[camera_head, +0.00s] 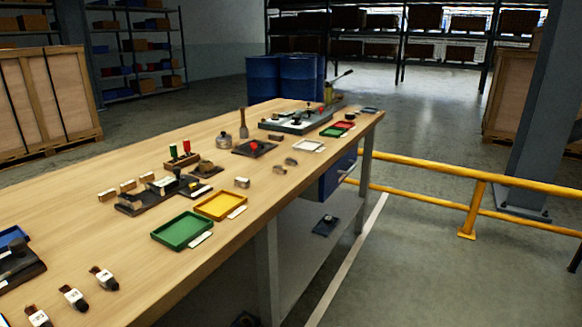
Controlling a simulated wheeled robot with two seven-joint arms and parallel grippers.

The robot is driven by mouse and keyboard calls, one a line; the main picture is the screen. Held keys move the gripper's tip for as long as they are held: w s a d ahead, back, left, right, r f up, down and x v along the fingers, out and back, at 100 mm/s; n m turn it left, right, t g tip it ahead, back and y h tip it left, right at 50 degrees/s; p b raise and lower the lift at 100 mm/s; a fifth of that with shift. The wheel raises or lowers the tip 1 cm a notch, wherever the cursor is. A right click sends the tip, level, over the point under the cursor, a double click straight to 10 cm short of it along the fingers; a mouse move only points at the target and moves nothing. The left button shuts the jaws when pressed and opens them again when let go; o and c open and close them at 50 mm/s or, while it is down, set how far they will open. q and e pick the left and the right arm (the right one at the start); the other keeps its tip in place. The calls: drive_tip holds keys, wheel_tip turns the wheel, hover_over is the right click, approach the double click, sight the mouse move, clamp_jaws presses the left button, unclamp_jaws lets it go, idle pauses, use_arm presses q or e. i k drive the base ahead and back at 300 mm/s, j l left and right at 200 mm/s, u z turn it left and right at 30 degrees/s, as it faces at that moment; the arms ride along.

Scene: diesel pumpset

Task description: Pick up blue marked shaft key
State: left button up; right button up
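I cannot pick out a blue mark on any small part, so which one is the blue marked shaft key cannot be told at this size. Several small metal blocks lie loose on the wooden workbench (75,200), including a grey block (242,182) beyond the yellow tray and another block (291,161) near the right edge. Several small light blocks (128,185) lie beside a dark fixture (150,198). Neither of my grippers can be made out in this view.
A green tray (182,231) and a yellow tray (220,206) sit near the bench's right edge. Dark parts with white labels (103,278) lie at the near left. A yellow railing (420,168) runs along the right. Floor between bench and railing is mostly clear.

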sight(292, 162)
drive_tip(key=i+l, duration=0.15)
drive_tip(key=l, duration=0.2)
drive_tip(key=i+l, duration=0.15)
drive_tip(key=l, duration=0.25)
drive_tip(key=i+l, duration=0.2)
drive_tip(key=l, duration=0.15)
drive_tip(key=i+l, duration=0.15)
drive_tip(key=l, duration=0.2)
drive_tip(key=u, duration=0.05)
